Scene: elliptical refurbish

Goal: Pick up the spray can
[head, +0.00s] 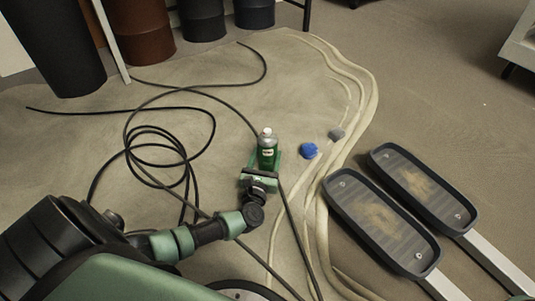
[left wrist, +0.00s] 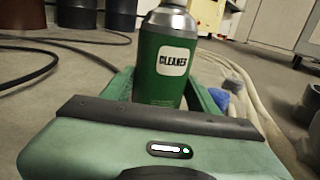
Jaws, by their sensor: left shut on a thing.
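The spray can (head: 267,150) is green with a silver top and a white cap in the head view. My right gripper is not in view.
Black cables (head: 150,150) lie looped on the floor to the left. A blue lump (head: 309,151) and a grey lump (head: 337,134) lie right of the can. Pale hoses (head: 366,100) run beyond them. Two elliptical pedals (head: 345,205) are at the right. Dark bins (head: 200,18) stand at the back.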

